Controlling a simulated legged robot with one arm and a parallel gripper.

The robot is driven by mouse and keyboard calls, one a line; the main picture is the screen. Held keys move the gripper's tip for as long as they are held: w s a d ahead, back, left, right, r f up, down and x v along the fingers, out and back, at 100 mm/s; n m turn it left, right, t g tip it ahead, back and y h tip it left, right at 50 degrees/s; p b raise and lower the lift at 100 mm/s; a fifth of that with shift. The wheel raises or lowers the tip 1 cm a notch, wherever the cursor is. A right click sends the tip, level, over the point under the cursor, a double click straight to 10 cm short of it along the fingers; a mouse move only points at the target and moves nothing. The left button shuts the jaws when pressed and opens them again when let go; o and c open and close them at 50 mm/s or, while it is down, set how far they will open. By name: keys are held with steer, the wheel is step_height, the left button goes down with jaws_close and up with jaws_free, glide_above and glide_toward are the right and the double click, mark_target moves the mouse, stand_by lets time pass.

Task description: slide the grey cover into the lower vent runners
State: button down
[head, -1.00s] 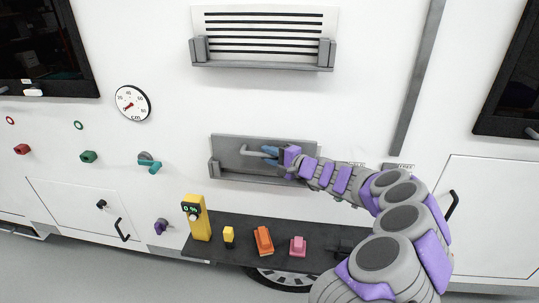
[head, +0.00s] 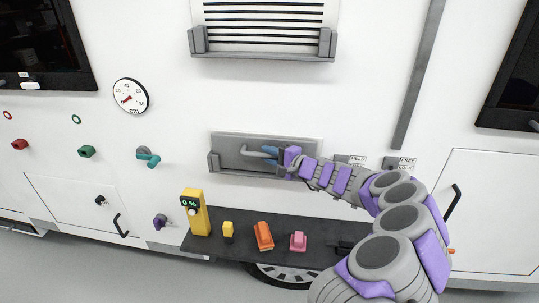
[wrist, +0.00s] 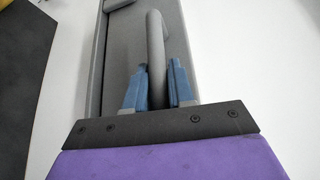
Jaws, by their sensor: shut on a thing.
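The grey cover (head: 226,147) is a flat panel standing upright against the white wall, with a bent grey bar handle (head: 252,153). It stands at the lower vent runners (head: 213,163); the left bracket and bottom rail show below and beside it, while the right bracket is hidden behind my arm. No slats show around the cover. My gripper (head: 272,156) comes in from the right, its blue fingers shut on the handle. In the wrist view the handle (wrist: 155,50) runs between the fingers, against the cover's face (wrist: 122,55). How deep the cover sits is hard to tell.
Above is an upper vent with black slats (head: 262,22) and its own grey runners (head: 262,55). A dark shelf (head: 345,228) below carries a yellow meter (head: 195,214), orange block (head: 263,236) and pink block (head: 298,242). A gauge (head: 130,96) and knobs are at left.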

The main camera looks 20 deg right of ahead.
steer(key=shift+f, duration=0.25)
steer(key=c, duration=0.9)
jaws_free()
